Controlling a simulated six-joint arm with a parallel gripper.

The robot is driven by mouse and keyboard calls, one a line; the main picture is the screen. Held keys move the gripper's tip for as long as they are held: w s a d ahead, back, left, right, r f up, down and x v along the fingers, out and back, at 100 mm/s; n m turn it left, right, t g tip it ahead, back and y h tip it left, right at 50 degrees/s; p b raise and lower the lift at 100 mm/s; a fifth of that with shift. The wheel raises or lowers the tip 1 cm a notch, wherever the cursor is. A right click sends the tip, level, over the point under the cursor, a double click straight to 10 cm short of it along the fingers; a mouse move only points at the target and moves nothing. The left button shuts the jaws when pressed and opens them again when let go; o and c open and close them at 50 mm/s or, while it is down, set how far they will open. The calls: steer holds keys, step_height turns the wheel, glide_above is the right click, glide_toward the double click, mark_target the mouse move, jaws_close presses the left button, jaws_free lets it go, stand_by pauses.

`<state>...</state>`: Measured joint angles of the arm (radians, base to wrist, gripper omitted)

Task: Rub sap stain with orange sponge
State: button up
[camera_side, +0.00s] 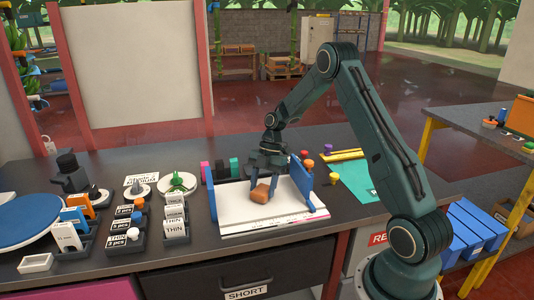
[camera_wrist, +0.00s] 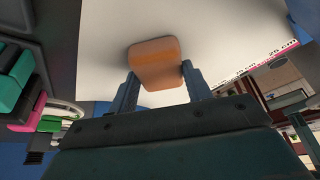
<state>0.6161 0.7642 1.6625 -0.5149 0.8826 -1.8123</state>
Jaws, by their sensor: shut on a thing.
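An orange sponge (camera_side: 261,193) is at the white board (camera_side: 285,211) that lies on the dark bench, between the board's blue side pieces. In the wrist view the orange sponge (camera_wrist: 155,62) sits between the two fingers of my gripper (camera_wrist: 155,85), against the pale surface. My gripper (camera_side: 266,168) is shut on the sponge from above. The sponge appears at or very near the board; I cannot tell whether it touches. I cannot make out a sap stain in either view; the sponge or gripper may hide it.
Label trays (camera_side: 176,226) stand further left. Knobs with red and orange tops (camera_side: 306,160) stand behind the right blue piece (camera_side: 302,185). A green mat (camera_side: 360,180) lies to the right.

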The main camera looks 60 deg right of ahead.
steer(key=shift+s+d, duration=0.35)
steer(key=shift+s, duration=0.05)
steer(key=shift+r, duration=4.1)
steer(key=shift+w, duration=0.1)
